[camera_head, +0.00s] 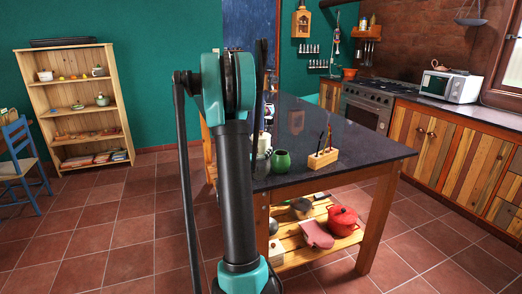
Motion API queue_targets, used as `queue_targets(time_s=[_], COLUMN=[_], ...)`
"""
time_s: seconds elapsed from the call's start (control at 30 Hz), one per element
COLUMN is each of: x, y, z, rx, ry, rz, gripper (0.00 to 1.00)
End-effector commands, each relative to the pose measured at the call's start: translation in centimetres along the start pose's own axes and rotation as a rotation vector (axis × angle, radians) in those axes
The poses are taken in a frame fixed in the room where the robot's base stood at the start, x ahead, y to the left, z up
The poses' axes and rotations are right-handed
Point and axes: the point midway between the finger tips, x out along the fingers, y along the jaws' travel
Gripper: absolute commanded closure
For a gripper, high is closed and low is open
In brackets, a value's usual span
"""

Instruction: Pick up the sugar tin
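I cannot make out a sugar tin for certain. A few small, partly hidden items, among them a whitish one (264,142), stand on the dark-topped table (365,147) just right of my arm. They are too small to name, and my arm may hide more behind it. My arm rises through the middle of the view, in front of the table's left end. My gripper cannot be made out.
A green pot (281,161) and a wooden block (323,158) with upright sticks stand near the table's front edge. A red pot (342,220) sits on the slatted lower shelf. A bookcase (79,107) and blue chair (20,165) stand left. Tiled floor between is clear.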

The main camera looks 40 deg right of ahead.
Motion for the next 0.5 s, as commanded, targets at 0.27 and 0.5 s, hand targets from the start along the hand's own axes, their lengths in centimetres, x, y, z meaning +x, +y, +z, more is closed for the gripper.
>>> queue_targets(time_s=[0.27, 0.5], x=[3.2, 5.1], y=[-0.1, -0.1], z=[0.2, 0.2], rx=[0.0, 0.0], ry=[0.0, 0.0], rz=[-0.002, -0.001], gripper=[0.06, 0.06])
